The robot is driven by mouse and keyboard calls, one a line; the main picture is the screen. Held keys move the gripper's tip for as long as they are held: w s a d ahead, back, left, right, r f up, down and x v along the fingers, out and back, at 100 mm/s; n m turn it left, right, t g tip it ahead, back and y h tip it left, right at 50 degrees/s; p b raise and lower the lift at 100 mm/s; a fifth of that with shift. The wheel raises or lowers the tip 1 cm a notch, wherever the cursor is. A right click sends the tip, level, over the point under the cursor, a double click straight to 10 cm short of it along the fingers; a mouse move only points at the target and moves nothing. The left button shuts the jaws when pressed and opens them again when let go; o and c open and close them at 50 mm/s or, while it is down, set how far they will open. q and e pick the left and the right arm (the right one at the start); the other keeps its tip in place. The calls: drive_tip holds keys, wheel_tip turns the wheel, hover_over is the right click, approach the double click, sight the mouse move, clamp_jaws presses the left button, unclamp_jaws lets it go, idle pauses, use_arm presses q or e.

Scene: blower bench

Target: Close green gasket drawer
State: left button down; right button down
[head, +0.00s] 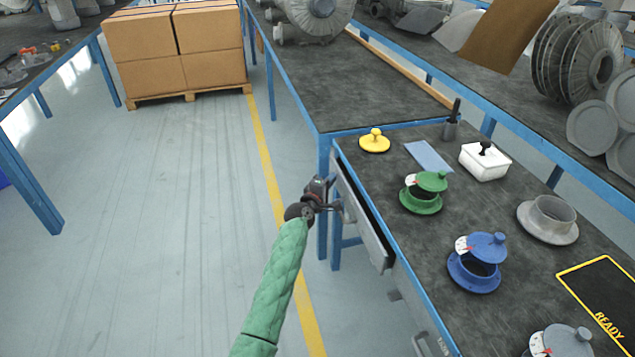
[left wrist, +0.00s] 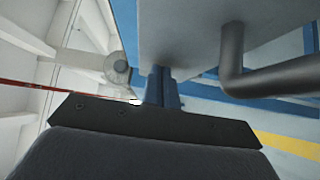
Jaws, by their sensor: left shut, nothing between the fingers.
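A grey drawer (head: 364,212) stands partly pulled out of the left side of the right-hand bench, level with the green flanged part. Its dark inside shows as a narrow slot; its contents cannot be made out, and no green mark shows on it. My left gripper (head: 328,200) is shut and empty, right at the outer face of this drawer by its handle; whether it touches cannot be told. In the left wrist view the drawer's grey front (left wrist: 185,35) and bar handle (left wrist: 262,80) are close ahead, above my dark gripper (left wrist: 155,122). My right gripper is out of view.
On the bench top stand a green flanged part (head: 422,195), a blue one (head: 478,265), a yellow knobbed disc (head: 375,142) and a white box (head: 485,162). Another drawer handle (head: 422,343) sits nearer. The floor left of the bench is clear.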

sight(339, 179)
use_arm(q)
drive_tip(key=d, duration=0.3)
drive_tip(key=shift+w, duration=0.4)
drive_tip(key=shift+d+r, duration=0.1)
drive_tip(key=shift+r, duration=0.05)
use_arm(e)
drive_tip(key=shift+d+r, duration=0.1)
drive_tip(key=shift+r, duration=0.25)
use_arm(q)
drive_tip(key=shift+d, duration=0.15)
